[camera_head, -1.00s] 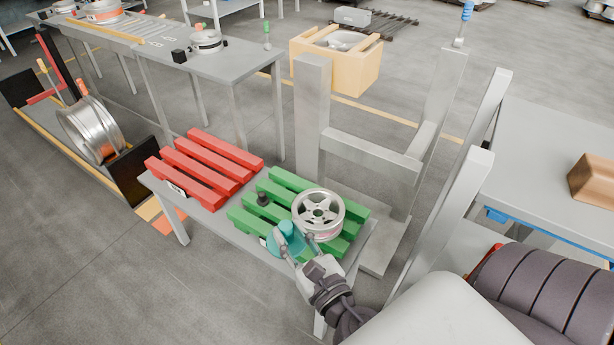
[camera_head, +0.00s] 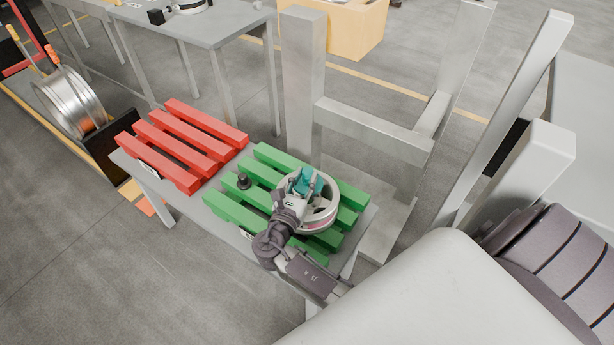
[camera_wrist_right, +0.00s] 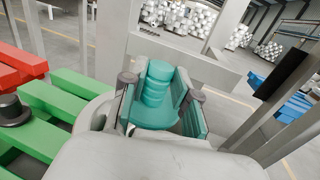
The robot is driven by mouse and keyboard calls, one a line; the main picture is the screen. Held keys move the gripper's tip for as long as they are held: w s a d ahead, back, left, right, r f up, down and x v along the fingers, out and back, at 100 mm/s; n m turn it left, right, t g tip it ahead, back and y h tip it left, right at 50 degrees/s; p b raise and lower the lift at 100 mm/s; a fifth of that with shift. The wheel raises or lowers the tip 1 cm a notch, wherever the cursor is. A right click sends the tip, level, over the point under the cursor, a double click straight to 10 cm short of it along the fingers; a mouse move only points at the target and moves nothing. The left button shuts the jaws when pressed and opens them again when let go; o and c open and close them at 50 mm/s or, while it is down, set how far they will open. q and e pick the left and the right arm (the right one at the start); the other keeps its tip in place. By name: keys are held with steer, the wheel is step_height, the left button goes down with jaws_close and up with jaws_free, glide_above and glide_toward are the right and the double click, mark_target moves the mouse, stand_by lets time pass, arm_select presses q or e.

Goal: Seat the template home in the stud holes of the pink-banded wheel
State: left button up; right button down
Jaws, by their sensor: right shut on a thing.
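The teal template (camera_head: 308,181) is held between the fingers of my right gripper (camera_head: 301,185), over the wheel. It also shows in the right wrist view (camera_wrist_right: 156,92), as a stepped round knob on a disc between the two finger pads. The silver pink-banded wheel (camera_head: 328,213) lies flat on the green slats, its pink band showing low on the near side. My gripper and the template cover much of its face and the stud holes, so I cannot tell whether the template touches the wheel. My left gripper is out of view.
The wheel rests on a green slatted pallet (camera_head: 222,210) on a grey table. A small black knob-like piece (camera_head: 243,182) stands on it. A red slatted pallet (camera_head: 150,160) lies to the left. A grey post (camera_head: 303,80) and frame rise just behind the table.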

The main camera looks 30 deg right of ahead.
mark_target(306, 184)
steer(key=shift+s+r, duration=0.1)
steer(key=shift+a+p, duration=0.15)
steer(key=shift+p, duration=0.25)
steer(key=shift+f+b, duration=1.1)
steer(key=shift+f, duration=0.6)
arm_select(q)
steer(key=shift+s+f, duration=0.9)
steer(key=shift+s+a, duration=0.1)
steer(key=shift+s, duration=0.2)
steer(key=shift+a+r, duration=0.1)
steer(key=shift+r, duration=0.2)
arm_select(e)
steer(key=shift+r, duration=0.1)
